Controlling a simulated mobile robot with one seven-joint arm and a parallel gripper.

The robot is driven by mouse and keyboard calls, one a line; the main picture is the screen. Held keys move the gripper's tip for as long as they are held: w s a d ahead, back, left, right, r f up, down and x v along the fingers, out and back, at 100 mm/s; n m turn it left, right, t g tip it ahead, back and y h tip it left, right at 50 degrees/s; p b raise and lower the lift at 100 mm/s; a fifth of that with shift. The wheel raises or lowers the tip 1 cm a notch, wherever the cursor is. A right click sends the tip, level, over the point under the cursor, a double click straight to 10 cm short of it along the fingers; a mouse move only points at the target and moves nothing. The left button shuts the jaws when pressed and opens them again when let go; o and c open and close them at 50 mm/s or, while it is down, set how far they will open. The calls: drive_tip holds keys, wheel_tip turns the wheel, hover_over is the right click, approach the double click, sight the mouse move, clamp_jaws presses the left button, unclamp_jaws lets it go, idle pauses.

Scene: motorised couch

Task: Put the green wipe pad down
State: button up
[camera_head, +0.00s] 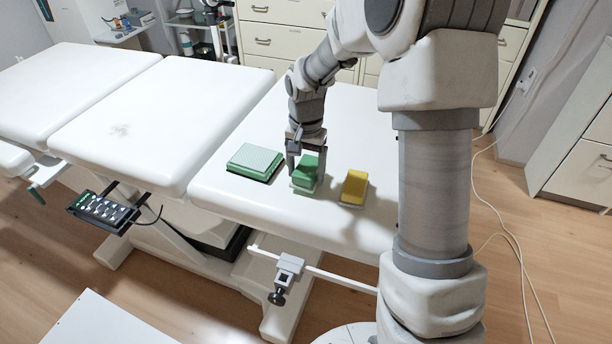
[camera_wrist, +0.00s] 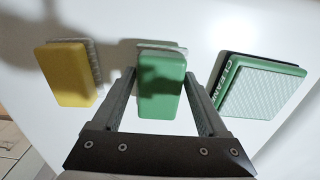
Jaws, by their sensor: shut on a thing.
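The green wipe pad (camera_head: 306,174) is a small block with a pale underside, at the couch's near section. My gripper (camera_head: 307,160) points down with a finger on each side of it and is shut on it. In the wrist view the green pad (camera_wrist: 160,97) sits between my gripper's two fingers (camera_wrist: 160,93). The pad is close above or on the white couch top (camera_head: 225,190); I cannot tell if it touches. A yellow pad (camera_head: 354,186) lies to its right in the head view, also seen in the wrist view (camera_wrist: 67,75).
A green holder with a pale textured top (camera_head: 256,159) lies left of the green pad in the head view; in the wrist view its side reads "CLEAN" (camera_wrist: 262,88). A hand control (camera_head: 108,209) hangs at the couch's side. The couch's middle section (camera_head: 150,115) is clear.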

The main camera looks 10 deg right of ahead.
sight(306, 169)
drive_tip(key=shift+f, duration=0.5)
drive_tip(key=shift+f, duration=0.2)
drive_tip(key=o, duration=1.4)
drive_tip(key=shift+r, duration=0.1)
wheel_tip(306, 169, up, 12)
drive_tip(key=p, duration=0.3)
drive_tip(key=s+r+n+t, duration=0.3)
drive_tip(key=s+r, duration=0.6)
drive_tip(key=s, duration=0.1)
drive_tip(key=s+r+n+t, duration=0.2)
drive_tip(key=s+n, duration=0.1)
drive_tip(key=s, duration=1)
drive_tip(key=shift+s+d+n+t, duration=0.2)
drive_tip(key=shift+s+n+t, duration=0.1)
drive_tip(key=shift+s+n, duration=0.1)
